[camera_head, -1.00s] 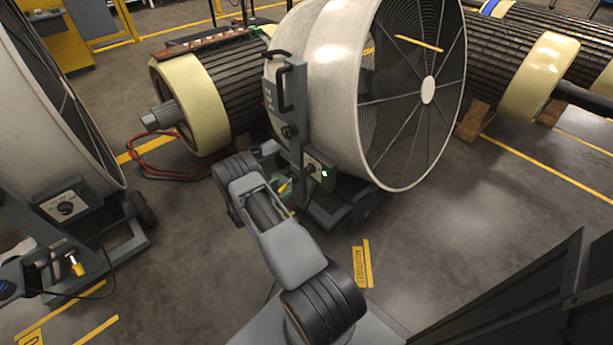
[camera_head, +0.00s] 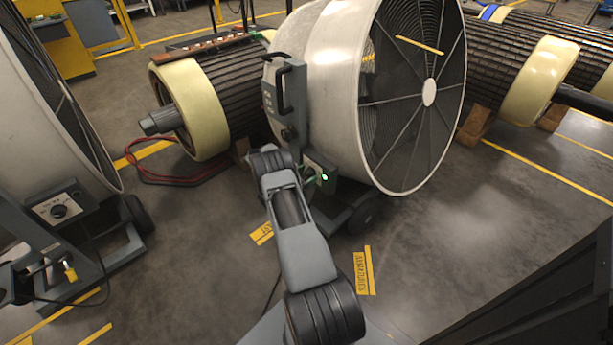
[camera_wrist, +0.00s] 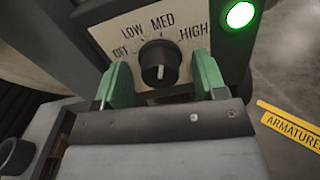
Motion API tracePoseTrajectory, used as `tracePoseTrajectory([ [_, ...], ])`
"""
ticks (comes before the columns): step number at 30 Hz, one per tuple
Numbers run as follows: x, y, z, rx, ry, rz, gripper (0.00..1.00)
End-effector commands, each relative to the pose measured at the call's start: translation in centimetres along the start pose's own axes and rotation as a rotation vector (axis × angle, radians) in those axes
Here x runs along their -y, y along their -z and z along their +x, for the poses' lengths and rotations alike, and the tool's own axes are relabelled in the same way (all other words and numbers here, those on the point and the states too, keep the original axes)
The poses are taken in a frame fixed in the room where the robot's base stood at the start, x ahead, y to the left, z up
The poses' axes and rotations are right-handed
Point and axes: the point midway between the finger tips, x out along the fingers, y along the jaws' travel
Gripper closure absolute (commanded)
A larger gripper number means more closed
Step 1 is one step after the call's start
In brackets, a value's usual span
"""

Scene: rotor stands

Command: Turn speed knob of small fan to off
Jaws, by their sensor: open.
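In the wrist view, the black speed knob (camera_wrist: 152,55) sits on a pale panel (camera_wrist: 105,32) marked OFF, LOW, MED and HIGH. A white mark shows on the knob's lower face; I cannot tell which setting it is on. A round green light (camera_wrist: 240,14) glows at the upper right. My gripper (camera_wrist: 162,68) is open, its green fingers at the left and right of the knob, with no clear contact. In the head view, the grey fan (camera_head: 330,90) stands in the middle, its green light (camera_head: 325,177) lit. My arm hides the gripper and knob there.
Another fan (camera_head: 40,120) with its own knob panel (camera_head: 58,204) stands at the left. Large rotors (camera_head: 190,105) lie behind the middle fan, and a red cable (camera_head: 170,178) lies on the floor. The floor (camera_head: 480,220) to the right is open.

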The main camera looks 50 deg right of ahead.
Motion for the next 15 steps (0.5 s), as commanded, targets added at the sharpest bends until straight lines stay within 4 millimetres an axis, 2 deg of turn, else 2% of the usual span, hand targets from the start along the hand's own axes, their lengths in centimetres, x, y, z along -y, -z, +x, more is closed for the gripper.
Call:
tracePoseTrajectory([
  [7, -0.01, -0.02, 0.05, 0.000, 0.000, 0.000, 0.35],
  [15, -0.01, -0.01, 0.02, 0.000, 0.000, 0.000, 0.60],
])
